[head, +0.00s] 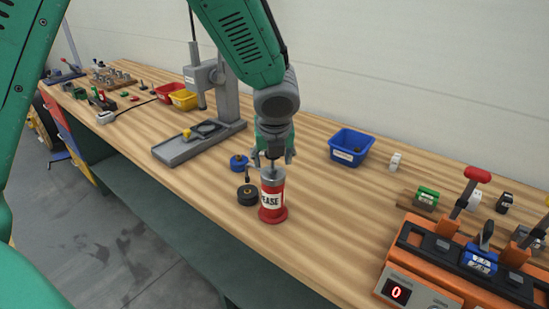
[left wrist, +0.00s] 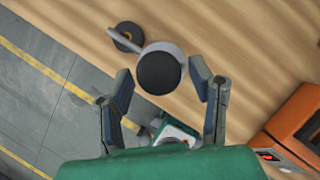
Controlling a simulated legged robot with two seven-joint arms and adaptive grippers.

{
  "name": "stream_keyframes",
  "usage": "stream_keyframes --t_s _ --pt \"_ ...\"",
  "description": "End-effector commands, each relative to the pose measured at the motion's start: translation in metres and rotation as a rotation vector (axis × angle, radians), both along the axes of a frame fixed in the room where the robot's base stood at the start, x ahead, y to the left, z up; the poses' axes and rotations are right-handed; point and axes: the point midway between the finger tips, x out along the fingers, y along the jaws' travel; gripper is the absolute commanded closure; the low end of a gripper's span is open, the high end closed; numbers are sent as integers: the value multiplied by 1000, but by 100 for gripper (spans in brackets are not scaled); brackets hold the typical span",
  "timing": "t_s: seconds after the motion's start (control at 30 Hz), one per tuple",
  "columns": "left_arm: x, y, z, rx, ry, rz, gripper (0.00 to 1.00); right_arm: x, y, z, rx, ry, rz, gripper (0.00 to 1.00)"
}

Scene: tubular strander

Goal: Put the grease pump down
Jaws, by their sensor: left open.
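The grease pump (head: 271,203) is a red cylinder with a white label, a grey top and a thin rod. It stands upright on the wooden bench (head: 325,235), near the front edge. My left gripper (head: 272,160) is right above it, pointing down, with its fingers apart. In the left wrist view the pump's round dark knob (left wrist: 159,72) and grey top lie between the open fingers (left wrist: 162,88), with visible gaps on both sides. My right gripper is in neither view.
A black round piece (head: 248,195) and a blue one (head: 238,162) sit just left of the pump. A blue bin (head: 351,146) stands behind it to the right. An orange fixture (head: 440,262) with levers fills the right front. A grey press stand (head: 185,147) is to the left.

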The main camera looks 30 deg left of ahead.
Motion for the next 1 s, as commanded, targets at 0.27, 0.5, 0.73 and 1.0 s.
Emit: stream_keyframes --t_s 0.27,0.5,0.73,1.0 --pt "-8 -7 29 -2 -3 -1 51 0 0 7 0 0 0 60" --pt "-25 -20 78 -2 -6 -1 51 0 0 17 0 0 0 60" --pt "-36 -28 106 -1 -1 1 51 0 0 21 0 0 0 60" --pt "-40 -31 106 -11 5 11 51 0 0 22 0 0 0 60"
